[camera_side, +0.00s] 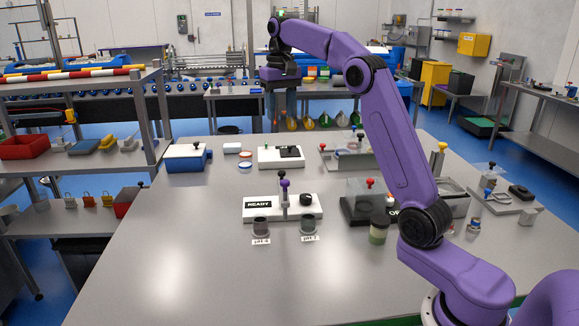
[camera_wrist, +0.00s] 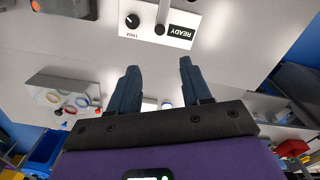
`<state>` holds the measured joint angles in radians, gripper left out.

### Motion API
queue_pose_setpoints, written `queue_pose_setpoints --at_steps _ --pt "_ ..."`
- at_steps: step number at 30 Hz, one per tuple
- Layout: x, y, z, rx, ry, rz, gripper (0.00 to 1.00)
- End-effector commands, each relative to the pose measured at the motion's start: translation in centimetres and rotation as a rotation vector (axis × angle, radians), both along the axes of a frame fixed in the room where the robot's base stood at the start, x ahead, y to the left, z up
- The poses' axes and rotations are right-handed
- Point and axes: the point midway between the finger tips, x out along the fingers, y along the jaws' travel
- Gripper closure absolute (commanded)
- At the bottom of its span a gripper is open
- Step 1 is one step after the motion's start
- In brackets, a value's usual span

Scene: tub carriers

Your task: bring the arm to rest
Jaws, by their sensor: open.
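My gripper (camera_side: 283,118) hangs high above the back part of the grey table, fingers pointing down. In the wrist view its two dark blue fingers (camera_wrist: 159,68) are spread apart with nothing between them. My purple arm arches up from the lower right in the side view. The white instrument (camera_side: 272,212) with a READY display and a dark knob stands on the table, nearer the side camera than my gripper. It also shows at the top of the wrist view (camera_wrist: 147,31). A purple-topped probe (camera_side: 285,184) stands upright at its post.
Two small labelled cups (camera_side: 308,226) stand before the instrument. A lidded jar (camera_side: 379,230) and a black-based device with a clear cover (camera_side: 360,192) stand to their right. A blue and white box (camera_side: 187,158) and a white unit (camera_side: 281,157) are behind. The front left tabletop is clear.

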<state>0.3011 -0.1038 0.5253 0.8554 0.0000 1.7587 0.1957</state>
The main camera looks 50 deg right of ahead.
Motion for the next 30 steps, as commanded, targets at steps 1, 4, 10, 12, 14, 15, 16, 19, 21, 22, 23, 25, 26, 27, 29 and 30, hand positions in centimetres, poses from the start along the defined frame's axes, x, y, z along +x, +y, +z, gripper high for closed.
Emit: queue_pose_setpoints --at_steps 1,4,10,12,14,15,16,19,21,22,23,25,26,27,29,30 --pt "0.0 0.0 0.0 0.0 0.0 0.001 0.52" --pt "-0.1 0.6 -0.1 0.0 0.0 0.017 0.52" --pt "-1.2 5.1 -0.8 0.0 -0.001 0.156 0.52" --pt "-2.0 7.3 -1.2 0.0 -0.002 0.228 0.52" --pt "-3.0 9.1 -1.7 0.0 -0.003 0.289 0.52" --pt "-3.7 10.3 -2.0 0.0 -0.004 0.331 0.52" --pt "-4.2 11.1 -2.3 0.0 -0.006 0.361 0.52" --pt "-6.4 13.7 -3.2 0.0 -0.007 0.462 0.52" --pt "-8.2 15.3 -3.8 0.0 -0.01 0.534 0.52" --pt "-9.0 16.0 -4.1 0.001 -0.01 0.565 0.52" --pt "-9.8 16.6 -4.4 0.0 -0.011 0.597 0.52" --pt "-11.9 17.9 -5.2 0.001 -0.013 0.668 0.52" --pt "-12.7 18.4 -5.5 0.001 -0.014 0.698 0.52" --pt "-14.0 19.0 -6.0 0.002 -0.014 0.739 0.52" --pt "-15.9 19.8 -6.7 0.002 -0.015 0.801 0.52" --pt "-17.3 20.2 -7.2 0.002 -0.016 0.842 0.52"
